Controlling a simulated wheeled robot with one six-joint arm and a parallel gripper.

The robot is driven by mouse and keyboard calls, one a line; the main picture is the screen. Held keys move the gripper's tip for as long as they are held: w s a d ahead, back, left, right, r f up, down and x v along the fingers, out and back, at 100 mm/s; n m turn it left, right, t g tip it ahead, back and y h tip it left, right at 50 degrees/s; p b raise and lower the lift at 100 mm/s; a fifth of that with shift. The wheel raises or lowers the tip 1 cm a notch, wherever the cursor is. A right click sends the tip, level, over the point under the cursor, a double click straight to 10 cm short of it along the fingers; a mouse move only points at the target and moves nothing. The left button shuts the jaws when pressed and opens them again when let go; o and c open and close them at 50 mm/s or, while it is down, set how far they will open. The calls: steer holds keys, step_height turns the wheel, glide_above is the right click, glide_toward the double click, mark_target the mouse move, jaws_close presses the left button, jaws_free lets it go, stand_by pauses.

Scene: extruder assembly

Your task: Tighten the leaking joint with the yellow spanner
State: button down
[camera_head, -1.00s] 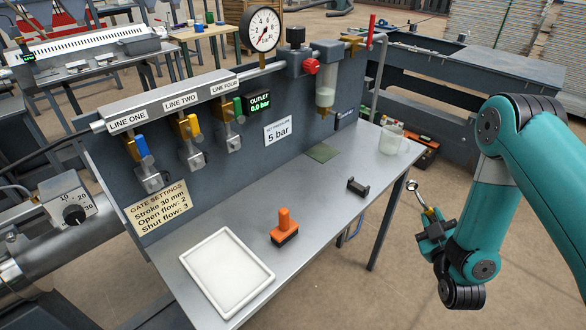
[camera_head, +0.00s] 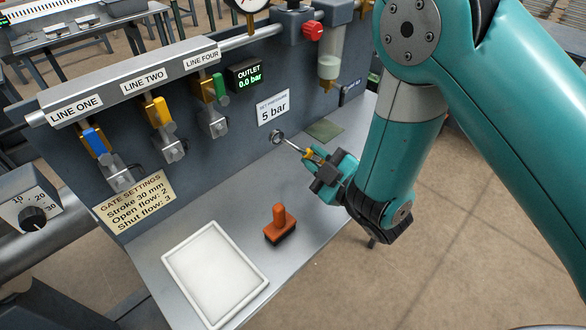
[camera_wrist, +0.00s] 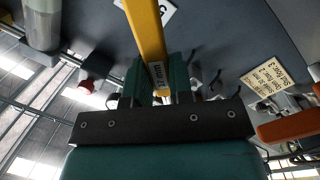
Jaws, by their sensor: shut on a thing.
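My gripper (camera_head: 318,163) is shut on the yellow spanner (camera_head: 309,153), above the bench's right part and in front of the panel. The spanner's metal ring end points left, in front of the panel below the 5 bar sign. In the wrist view my gripper (camera_wrist: 160,92) grips the spanner's yellow handle (camera_wrist: 147,35), which runs up out of the picture. Three line fittings show on the panel: line one with a blue handle (camera_head: 96,142), line two with a yellow one (camera_head: 163,111) and line four with a green one (camera_head: 220,87). I cannot tell which joint leaks.
A white tray (camera_head: 170,268) and an orange-handled tool (camera_head: 279,222) lie on the bench. A red knob (camera_head: 312,34) and a clear bowl (camera_head: 329,66) hang on the panel at upper right. The outlet display (camera_head: 246,74) reads 0.0 bar.

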steer(key=a+n+g+y+p, duration=0.1)
steer(key=a+p, duration=0.3)
steer(key=a, duration=0.4)
steer(key=shift+a+r+n, duration=0.15)
steer(key=shift+a+n, duration=0.15)
steer(key=shift+a, duration=0.05)
steer(key=shift+w, duration=0.1)
steer(key=shift+p+x, duration=1.05)
steer(key=shift+p, duration=1.15)
stand_by(0.4)
steer(key=shift+s+a+f+m+b, duration=0.25)
steer(key=shift+m+b, duration=0.25)
steer(key=shift+b, duration=0.4)
